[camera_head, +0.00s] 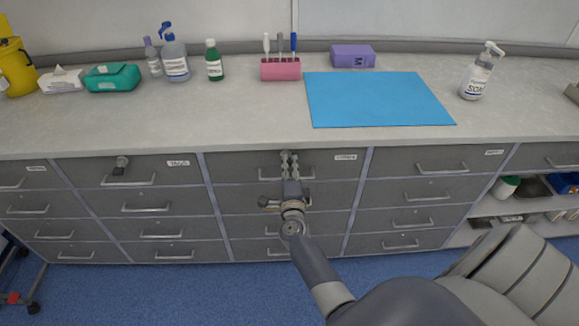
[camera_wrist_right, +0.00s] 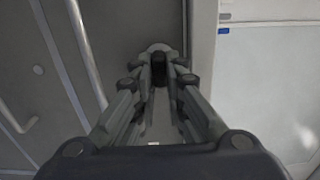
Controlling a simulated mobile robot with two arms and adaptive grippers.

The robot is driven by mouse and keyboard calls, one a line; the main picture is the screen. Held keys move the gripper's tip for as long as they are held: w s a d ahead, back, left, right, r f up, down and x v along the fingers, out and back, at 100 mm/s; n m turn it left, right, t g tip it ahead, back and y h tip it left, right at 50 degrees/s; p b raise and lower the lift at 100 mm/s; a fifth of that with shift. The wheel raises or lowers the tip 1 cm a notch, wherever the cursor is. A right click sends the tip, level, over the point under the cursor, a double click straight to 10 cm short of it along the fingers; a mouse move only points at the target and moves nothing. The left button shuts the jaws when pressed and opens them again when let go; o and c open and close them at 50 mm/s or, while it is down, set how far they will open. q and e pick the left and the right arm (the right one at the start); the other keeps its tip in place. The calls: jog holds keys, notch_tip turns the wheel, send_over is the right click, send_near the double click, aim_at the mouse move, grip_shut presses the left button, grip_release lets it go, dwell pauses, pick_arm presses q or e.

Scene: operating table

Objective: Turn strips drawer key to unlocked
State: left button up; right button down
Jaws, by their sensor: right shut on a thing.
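The strips drawer appears to be the top drawer of the middle column (camera_head: 240,168), with a small label whose text is too small to read surely. My right gripper (camera_head: 289,163) is at the upper middle of this drawer's front and hides most of the lock. In the right wrist view, my right gripper's fingers (camera_wrist_right: 167,75) are closed on a small dark key (camera_wrist_right: 182,58). A pale round lock part (camera_wrist_right: 160,47) shows just beyond the fingertips. Whether the key is turned cannot be told. My left gripper is not in view.
The drawer's bar handle (camera_head: 307,177) runs just below my gripper. Another drawer to the left has a key (camera_head: 122,162) in its lock. The counter above holds a blue mat (camera_head: 375,100), a pink holder (camera_head: 281,70) and several bottles.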

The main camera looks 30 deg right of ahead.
jog(key=c, duration=1.6)
grip_release()
jog(key=shift+c, duration=0.2)
jog(key=v, duration=1.2)
jog(key=shift+s, duration=0.1)
